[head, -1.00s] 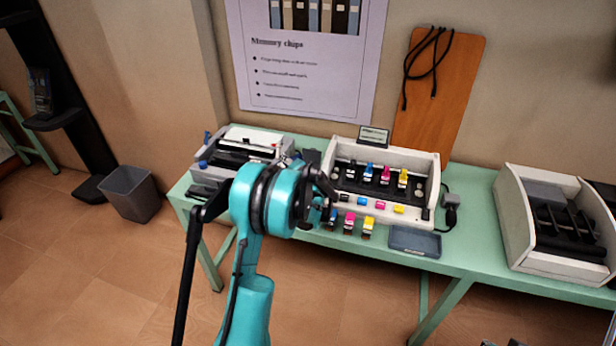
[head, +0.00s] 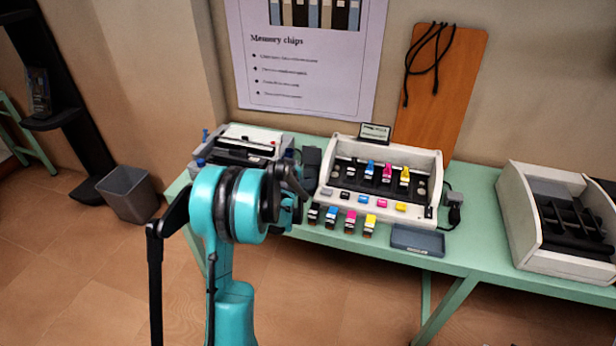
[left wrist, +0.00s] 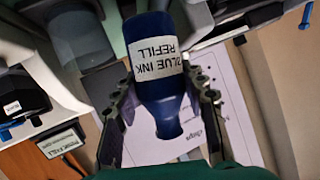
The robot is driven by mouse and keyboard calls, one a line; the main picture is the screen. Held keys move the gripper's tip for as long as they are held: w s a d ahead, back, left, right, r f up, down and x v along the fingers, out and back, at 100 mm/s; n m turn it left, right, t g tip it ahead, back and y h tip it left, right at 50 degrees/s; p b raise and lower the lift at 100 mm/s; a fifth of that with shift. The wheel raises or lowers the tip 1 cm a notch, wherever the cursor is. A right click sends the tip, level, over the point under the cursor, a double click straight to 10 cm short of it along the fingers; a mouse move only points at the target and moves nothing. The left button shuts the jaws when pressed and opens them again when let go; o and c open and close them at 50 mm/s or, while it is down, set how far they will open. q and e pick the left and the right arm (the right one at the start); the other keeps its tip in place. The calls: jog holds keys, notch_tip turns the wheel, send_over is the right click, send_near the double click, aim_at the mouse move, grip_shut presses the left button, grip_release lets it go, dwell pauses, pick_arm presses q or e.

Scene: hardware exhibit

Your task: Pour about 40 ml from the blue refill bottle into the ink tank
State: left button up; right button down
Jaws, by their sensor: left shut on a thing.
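The blue refill bottle (left wrist: 157,85) is between the fingers of my left gripper (left wrist: 165,115) in the left wrist view. Its white label reads "BLUE INK REFILL" upside down, and its narrow neck points to the picture's bottom. The left gripper (head: 293,195) is shut on it. In the head view the arm's wrist hides the bottle. A white printer unit (head: 325,208) stands on the table right of the gripper, with black, blue, magenta and yellow parts inside. I cannot tell which part is the ink tank. My right gripper is out of view.
Several small colour-topped cartridges (head: 350,222) line the table (head: 475,230) before the printer, beside a dark tray (head: 417,240). A grey machine (head: 240,145) stands left, a white open-topped unit (head: 525,235) right. A dark upright box (head: 311,165) stands beside the printer.

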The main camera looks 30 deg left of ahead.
pick_arm(q)
jog(key=shift+s+a+r+n+t+h, duration=0.1)
jog(key=shift+a+r+n+t+h, duration=0.15)
jog(key=shift+r+n+t+h, duration=0.35)
jog(key=shift+r+y, duration=0.1)
jog(key=shift+y, duration=0.2)
dwell(1.3)
